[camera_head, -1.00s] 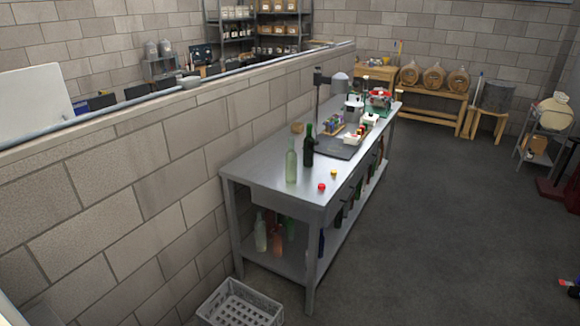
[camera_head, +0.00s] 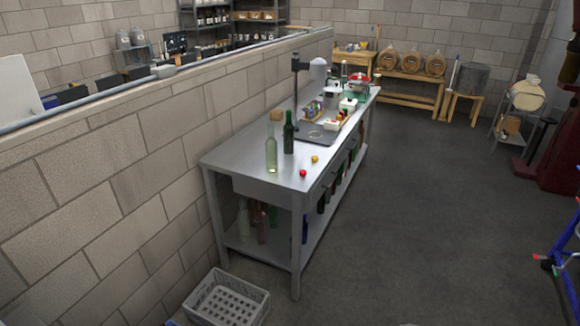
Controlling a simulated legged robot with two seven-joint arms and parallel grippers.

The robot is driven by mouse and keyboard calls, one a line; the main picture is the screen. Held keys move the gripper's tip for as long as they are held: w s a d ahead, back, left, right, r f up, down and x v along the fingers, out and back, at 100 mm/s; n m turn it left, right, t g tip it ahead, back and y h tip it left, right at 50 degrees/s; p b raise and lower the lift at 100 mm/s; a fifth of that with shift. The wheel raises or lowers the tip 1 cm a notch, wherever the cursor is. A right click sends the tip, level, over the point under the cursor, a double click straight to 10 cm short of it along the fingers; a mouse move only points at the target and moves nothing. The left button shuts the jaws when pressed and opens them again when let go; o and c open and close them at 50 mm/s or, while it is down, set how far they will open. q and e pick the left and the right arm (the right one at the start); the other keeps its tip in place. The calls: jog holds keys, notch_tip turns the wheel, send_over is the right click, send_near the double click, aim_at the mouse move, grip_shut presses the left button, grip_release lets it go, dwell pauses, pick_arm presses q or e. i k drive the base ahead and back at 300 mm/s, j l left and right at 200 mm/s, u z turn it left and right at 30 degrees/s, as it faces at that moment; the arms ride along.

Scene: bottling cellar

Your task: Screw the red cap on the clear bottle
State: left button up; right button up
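The clear bottle (camera_head: 271,150) stands upright near the front left of the steel table (camera_head: 232,171). A dark green bottle (camera_head: 289,134) stands upright just behind it to the right. The red cap (camera_head: 303,173) lies on the tabletop near the front edge, apart from the bottle to its right. A yellow-orange cap (camera_head: 314,159) lies a little behind the red cap.
A grey plastic crate (camera_head: 228,300) sits on the floor before the table. A block wall (camera_head: 130,190) runs along the table's left side. Bottles stand on the lower shelf.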

aim_at(271, 144)
jog(key=i+l+u, duration=0.15)
jog(key=u, duration=0.2)
jog(key=i+l+u, duration=0.2)
jog(key=u, duration=0.15)
jog(key=i+l+u, duration=0.35)
jog(key=i+l, duration=0.2)
jog(key=l, duration=0.15)
jog(key=i+l+u, duration=0.1)
jog(key=i+l, duration=0.15)
jog(key=l, duration=0.15)
jog(key=i+l, duration=0.2)
jog(key=l, duration=0.15)
jog(key=i+l, duration=0.2)
jog(key=l, duration=0.2)
jog(key=i+l+u, duration=0.1)
jog(key=i+l, duration=0.15)
jog(key=l, duration=0.15)
